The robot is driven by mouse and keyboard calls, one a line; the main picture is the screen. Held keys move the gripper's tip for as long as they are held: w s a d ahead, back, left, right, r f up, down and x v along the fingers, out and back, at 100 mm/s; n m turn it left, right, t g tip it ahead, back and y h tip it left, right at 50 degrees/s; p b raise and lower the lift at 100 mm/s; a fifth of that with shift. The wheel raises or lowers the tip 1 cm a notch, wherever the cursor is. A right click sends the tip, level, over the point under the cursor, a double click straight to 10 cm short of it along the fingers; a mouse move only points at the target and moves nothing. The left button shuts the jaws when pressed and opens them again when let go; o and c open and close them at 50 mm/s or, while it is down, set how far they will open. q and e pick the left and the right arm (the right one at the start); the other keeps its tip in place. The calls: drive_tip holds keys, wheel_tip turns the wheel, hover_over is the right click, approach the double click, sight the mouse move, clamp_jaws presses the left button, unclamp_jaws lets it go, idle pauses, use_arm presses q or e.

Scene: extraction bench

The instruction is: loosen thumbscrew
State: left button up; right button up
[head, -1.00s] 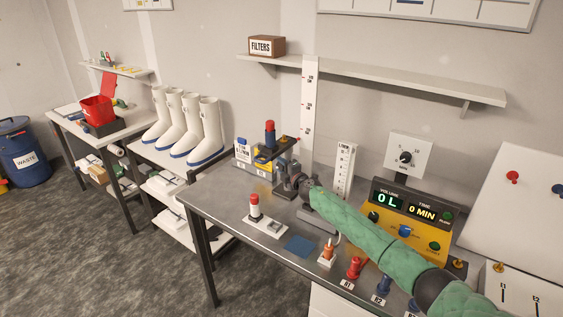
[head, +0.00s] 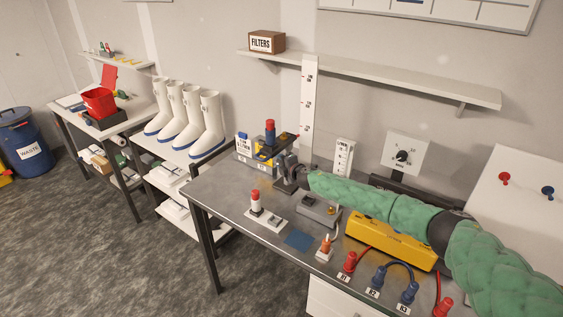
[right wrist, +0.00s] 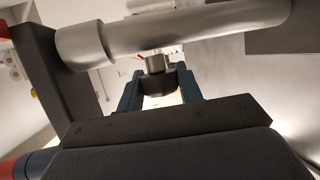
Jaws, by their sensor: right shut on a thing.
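The thumbscrew (right wrist: 155,80) shows in the right wrist view as a dark knob with a short metal collar, just below a thick grey tube (right wrist: 190,32). My right gripper (right wrist: 160,88) has one blue finger on each side of the knob and is shut on it. In the head view my right gripper (head: 291,175) is small and dark at the far side of the bench, beside a stand with a yellow top (head: 266,150). The thumbscrew cannot be made out there. My left gripper is not in view.
My green-sleeved right arm crosses above a yellow box (head: 385,240) on the metal bench (head: 222,192). A red-and-white capped tube (head: 255,203), a grey box (head: 318,209) and red and blue plugs (head: 378,274) stand nearer. A shelf (head: 400,80) runs above.

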drive_tip(key=shift+a+r, duration=0.3)
drive_tip(key=shift+a, duration=0.05)
drive_tip(key=shift+d+f+g+h, duration=0.15)
drive_tip(key=shift+d+g+h, duration=0.15)
drive_tip(key=o, duration=0.8)
drive_tip(key=shift+o, duration=0.9)
drive_tip(key=shift+d, duration=0.1)
drive_tip(key=shift+d+f, duration=0.1)
drive_tip(key=shift+s+d, duration=0.1)
